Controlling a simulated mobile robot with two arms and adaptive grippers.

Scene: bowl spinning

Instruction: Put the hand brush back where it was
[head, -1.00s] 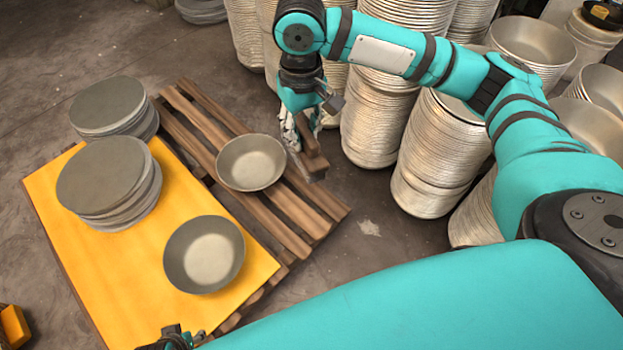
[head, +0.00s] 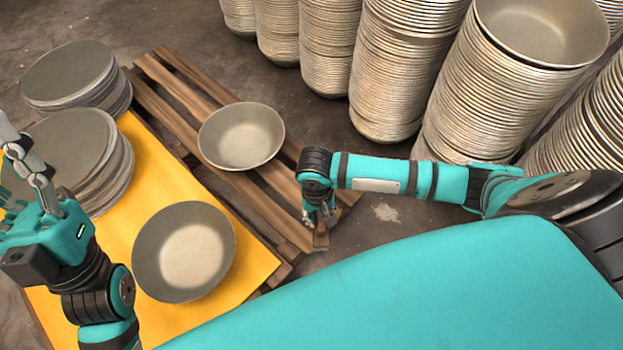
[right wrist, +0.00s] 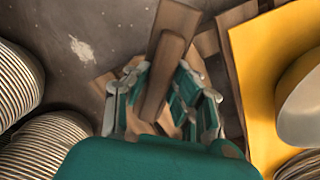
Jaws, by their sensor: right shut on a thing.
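My right gripper (head: 318,216) is shut on the hand brush (head: 321,240), a brown wooden piece at the near right corner of the pallet. In the right wrist view the brush (right wrist: 164,72) extends out between the fingers of the right gripper (right wrist: 165,100). I cannot tell whether the brush touches the pallet or floor; its bristles do not show clearly. My left gripper (head: 28,172) is at the left edge of the head view, its fingers apart and empty, in front of a stack of grey discs.
A wooden pallet (head: 200,105) carries one metal bowl (head: 241,136). A yellow sheet (head: 255,263) beside it carries another bowl (head: 184,250) and stacked discs (head: 70,145). Tall bowl stacks (head: 400,70) stand behind my right arm. Bare floor (head: 385,213) lies right of the pallet.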

